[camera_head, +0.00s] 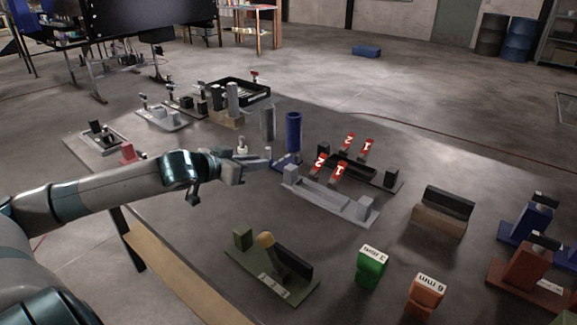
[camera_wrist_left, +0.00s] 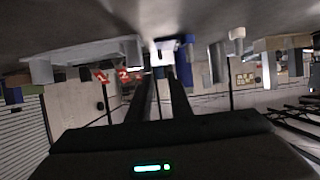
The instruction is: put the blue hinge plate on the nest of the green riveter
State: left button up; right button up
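My left gripper (camera_head: 262,160) reaches in from the left over the table, just left of a blue upright cylinder on a blue base (camera_head: 292,133). In the left wrist view its two dark fingers (camera_wrist_left: 164,75) are apart with an empty gap. A bright white patch and a blue part (camera_wrist_left: 187,41) show beyond the tips. A green fixture (camera_head: 270,275) with a tan-knobbed lever and dark block stands at the table's front; it looks like the green riveter. Its nest is too small to make out. I cannot pick out a separate blue hinge plate. My right gripper is not in view.
A grey fixture (camera_head: 325,200) and a dark fixture with red numbered tags (camera_head: 385,179) stand right of the gripper. A green block (camera_head: 371,265) and an orange block (camera_head: 424,296) stand at the front right. The table between the gripper and green fixture is clear.

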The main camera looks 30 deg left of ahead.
pick_arm(q)
jog(key=shift+w, duration=0.1)
